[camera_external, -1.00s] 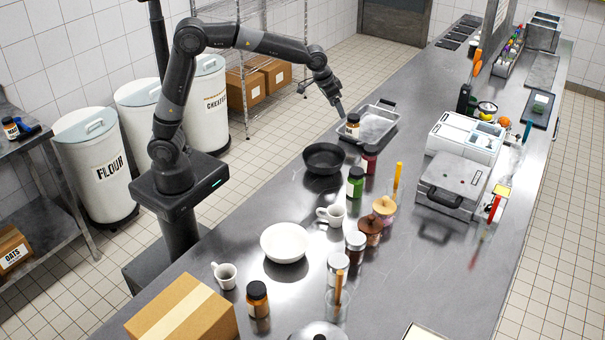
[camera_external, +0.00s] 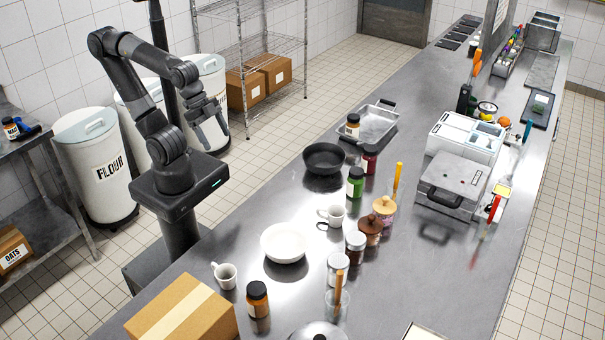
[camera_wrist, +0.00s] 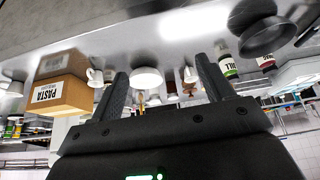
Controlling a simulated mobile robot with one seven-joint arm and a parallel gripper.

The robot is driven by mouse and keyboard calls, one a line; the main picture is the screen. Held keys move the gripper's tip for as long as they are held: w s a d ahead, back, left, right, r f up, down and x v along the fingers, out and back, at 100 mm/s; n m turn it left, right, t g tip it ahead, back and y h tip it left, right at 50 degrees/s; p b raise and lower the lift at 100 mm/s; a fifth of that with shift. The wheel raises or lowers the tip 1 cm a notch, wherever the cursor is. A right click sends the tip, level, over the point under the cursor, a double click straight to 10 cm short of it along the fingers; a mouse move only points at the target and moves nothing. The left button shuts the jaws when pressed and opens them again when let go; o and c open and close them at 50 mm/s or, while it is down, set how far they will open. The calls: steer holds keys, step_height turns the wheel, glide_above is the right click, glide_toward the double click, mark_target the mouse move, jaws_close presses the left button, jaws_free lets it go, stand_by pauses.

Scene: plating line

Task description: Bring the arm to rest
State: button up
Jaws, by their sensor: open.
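My arm (camera_external: 150,85) is folded back over its base, left of the long steel counter. My gripper (camera_external: 211,128) hangs beside the base, pointing down, in front of the white bins and clear of the counter. In the wrist view my gripper (camera_wrist: 162,68) shows its two dark fingers spread wide apart, with nothing held between them. The counter and its items are seen beyond the fingers, tilted in that view.
The counter (camera_external: 215,270) holds a white bowl (camera_external: 284,243), a black pan (camera_external: 323,158), several jars and mugs, and a cardboard box (camera_external: 183,312).

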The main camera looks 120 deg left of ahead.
steer(key=shift+s+d+f, duration=0.45)
steer(key=shift+s, duration=0.3)
